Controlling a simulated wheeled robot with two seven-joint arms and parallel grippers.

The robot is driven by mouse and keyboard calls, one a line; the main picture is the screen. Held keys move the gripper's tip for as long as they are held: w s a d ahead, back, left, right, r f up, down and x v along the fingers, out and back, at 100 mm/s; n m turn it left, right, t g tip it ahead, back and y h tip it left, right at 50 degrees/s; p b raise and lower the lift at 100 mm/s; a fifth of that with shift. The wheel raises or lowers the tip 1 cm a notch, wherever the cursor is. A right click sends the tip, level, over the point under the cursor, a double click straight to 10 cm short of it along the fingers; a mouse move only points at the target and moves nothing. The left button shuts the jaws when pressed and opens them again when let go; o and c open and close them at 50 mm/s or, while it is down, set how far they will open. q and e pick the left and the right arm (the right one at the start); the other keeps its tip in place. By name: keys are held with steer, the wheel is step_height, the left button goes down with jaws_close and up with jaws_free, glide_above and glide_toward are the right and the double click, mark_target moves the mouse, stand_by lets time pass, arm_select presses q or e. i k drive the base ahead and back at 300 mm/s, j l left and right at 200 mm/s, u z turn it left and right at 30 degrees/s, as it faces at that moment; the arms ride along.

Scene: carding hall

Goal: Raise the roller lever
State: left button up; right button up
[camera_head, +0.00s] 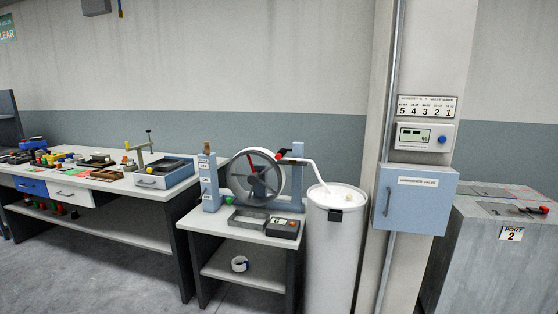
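Several lever-like parts show, and I cannot tell for sure which is the roller lever. A wheel-shaped drum (275,192) stands upright between two blue posts on a small table, with a red-tipped handle (281,156) at its upper right. A device with an upright arm and dark knob (149,132) stands on the long bench at the left. A red handle (537,210) lies low on top of the grey machine at the far right. Neither of my grippers is in view.
The small table (211,227) holds a tray and a dark box. A white can (335,250) stands beside it. A blue wall cabinet (440,200) is on the pillar below a display (424,137). The long bench (112,185) is cluttered. Bare floor shows front left.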

mark_target(281, 152)
steer(key=i+z, duration=0.25)
steer(key=i, duration=0.2)
steer(key=i+j+z, duration=0.25)
steer(key=i, duration=0.15)
steer(key=i+j+z, duration=0.1)
steer(key=i+z, duration=0.2)
steer(key=i, duration=0.1)
